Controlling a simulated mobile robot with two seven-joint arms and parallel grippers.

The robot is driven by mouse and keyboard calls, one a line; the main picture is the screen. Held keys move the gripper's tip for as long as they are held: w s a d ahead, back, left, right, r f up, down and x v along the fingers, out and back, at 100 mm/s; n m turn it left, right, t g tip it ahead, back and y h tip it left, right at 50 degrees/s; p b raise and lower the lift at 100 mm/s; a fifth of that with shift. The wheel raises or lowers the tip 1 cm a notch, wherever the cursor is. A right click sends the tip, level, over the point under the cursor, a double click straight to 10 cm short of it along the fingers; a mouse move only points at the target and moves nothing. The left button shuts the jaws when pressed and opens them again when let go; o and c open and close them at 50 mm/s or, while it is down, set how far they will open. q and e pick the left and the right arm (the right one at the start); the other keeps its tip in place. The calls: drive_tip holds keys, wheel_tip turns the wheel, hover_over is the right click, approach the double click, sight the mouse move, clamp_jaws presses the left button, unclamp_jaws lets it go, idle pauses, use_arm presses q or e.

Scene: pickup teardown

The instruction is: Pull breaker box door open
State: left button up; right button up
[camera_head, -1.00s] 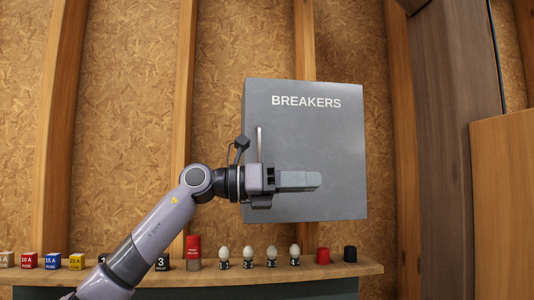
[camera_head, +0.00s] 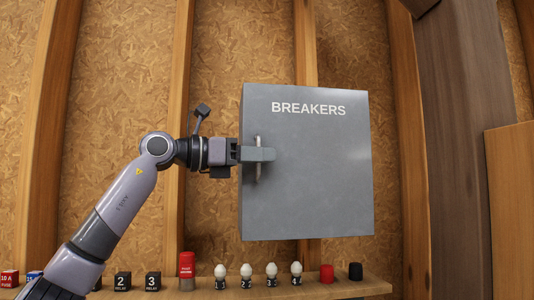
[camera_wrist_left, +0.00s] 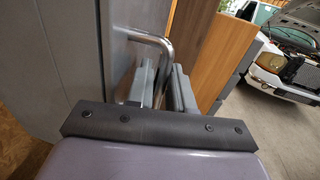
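The breaker box (camera_head: 310,190) is a grey box marked BREAKERS, on the wall in the head view. Its front door looks closed. A vertical metal bar handle (camera_head: 258,141) stands at the door's left side; it also shows in the left wrist view (camera_wrist_left: 150,38). My left gripper (camera_head: 262,154) comes in from the left at the handle and hides its middle. In the left wrist view, the fingers of my left gripper (camera_wrist_left: 164,85) are close together with the bar between them, and they look shut on it. My right gripper is not in view.
A wooden shelf (camera_head: 340,289) below the box holds labelled relay blocks (camera_head: 122,281), a red cylinder (camera_head: 187,270), several white-topped switches (camera_head: 246,270), and red and black caps. A wooden cabinet (camera_head: 512,210) stands at the right. A white vehicle (camera_wrist_left: 285,55) shows behind.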

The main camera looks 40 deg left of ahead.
use_arm(q)
drive_tip(key=shift+x, duration=0.8)
clamp_jaws()
drive_tip(key=shift+d, duration=0.15)
